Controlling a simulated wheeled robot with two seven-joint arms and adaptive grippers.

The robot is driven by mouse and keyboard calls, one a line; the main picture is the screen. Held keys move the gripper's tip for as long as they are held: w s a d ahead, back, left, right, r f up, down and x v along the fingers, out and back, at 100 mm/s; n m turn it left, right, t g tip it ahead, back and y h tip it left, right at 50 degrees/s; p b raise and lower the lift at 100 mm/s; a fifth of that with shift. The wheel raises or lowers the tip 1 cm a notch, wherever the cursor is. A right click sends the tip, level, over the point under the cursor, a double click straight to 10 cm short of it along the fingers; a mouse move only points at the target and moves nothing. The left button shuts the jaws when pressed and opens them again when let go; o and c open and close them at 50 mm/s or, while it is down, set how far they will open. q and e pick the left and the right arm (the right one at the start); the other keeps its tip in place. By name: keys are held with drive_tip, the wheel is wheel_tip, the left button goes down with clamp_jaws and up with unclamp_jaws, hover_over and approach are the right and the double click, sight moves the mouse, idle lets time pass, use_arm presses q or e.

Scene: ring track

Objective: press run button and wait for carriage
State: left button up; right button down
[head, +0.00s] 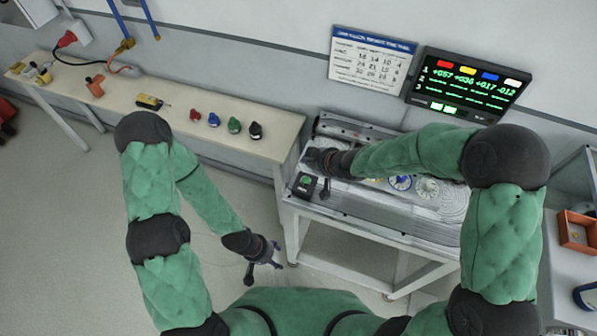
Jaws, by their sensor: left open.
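A small black box with a green button (305,183) sits at the left front corner of the track table (350,229). My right gripper (317,172) is over that corner, close beside the box. Whether it touches the button I cannot tell, nor how wide its jaws are. My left gripper (263,273) is open and empty, low over the floor in front of the table. Round dial-like parts (427,188) show on the table's grey ribbed top, partly behind my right arm. I cannot make out a carriage.
A dark display (465,84) with green figures hangs on the wall beside a printed chart (370,60). A long bench (180,121) on the left holds several coloured knobs and a yellow device (149,102). An orange bin (577,232) stands at right.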

drive_tip(key=shift+f, duration=0.1)
idle(0.3)
drive_tip(key=b, duration=0.7)
hover_over(307, 182)
wheel_tip(307, 182, down, 7)
drive_tip(key=shift+f, duration=0.1)
drive_tip(key=shift+f+b, duration=0.7)
drive_tip(key=shift+f, duration=0.15)
idle(0.5)
drive_tip(key=shift+f+b, duration=0.25)
drive_tip(key=shift+b, duration=0.05)
drive_tip(key=shift+f+b, duration=0.35)
drive_tip(key=shift+f, duration=0.1)
idle(0.7)
drive_tip(key=shift+r, duration=0.1)
drive_tip(key=shift+r+p, duration=0.75)
drive_tip(key=shift+p, duration=0.15)
